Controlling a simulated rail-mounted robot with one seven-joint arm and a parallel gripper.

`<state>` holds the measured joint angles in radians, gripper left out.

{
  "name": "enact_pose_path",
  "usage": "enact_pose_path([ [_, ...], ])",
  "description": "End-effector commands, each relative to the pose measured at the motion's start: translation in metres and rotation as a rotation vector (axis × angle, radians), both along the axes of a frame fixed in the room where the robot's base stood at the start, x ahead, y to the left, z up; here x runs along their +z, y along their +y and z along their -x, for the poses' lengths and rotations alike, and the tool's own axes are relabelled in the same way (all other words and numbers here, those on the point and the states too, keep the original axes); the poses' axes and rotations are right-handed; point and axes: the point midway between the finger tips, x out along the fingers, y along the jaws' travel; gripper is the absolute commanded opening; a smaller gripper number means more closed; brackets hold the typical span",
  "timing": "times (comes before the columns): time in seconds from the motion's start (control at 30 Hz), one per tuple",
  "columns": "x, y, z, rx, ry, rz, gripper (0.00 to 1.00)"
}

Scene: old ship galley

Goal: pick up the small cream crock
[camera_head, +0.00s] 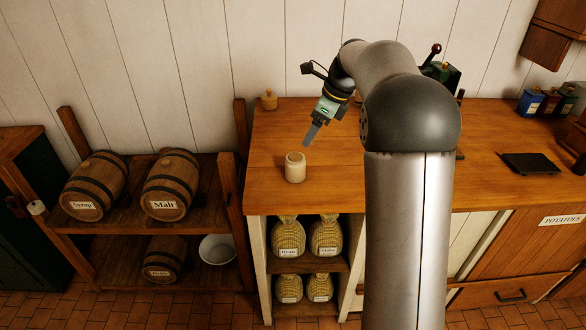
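The small cream crock (295,168) stands upright on the wooden counter, near its front left part. My gripper (309,138) is above and slightly right of the crock in the picture, with its fingers pointing down and to the left. The fingertips appear apart from the crock, with nothing visible between them. The fingers show nearly edge-on as one narrow grey shape, so their opening cannot be made out.
The wooden counter (265,190) is mostly clear around the crock. A dark flat plate (532,163) and several coloured tins (550,101) are at right.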

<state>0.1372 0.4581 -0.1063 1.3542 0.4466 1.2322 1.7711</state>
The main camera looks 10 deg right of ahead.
Motion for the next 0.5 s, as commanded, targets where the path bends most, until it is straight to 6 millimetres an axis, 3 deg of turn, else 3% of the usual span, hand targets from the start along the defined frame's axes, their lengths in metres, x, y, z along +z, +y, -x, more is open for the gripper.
enact_pose_path([
  [0.3, -0.065, 0.024, -0.012, 0.006, 0.004, 0.0, 0.81],
  [0.5, -0.091, 0.033, -0.019, 0.005, 0.001, 0.002, 0.81],
])
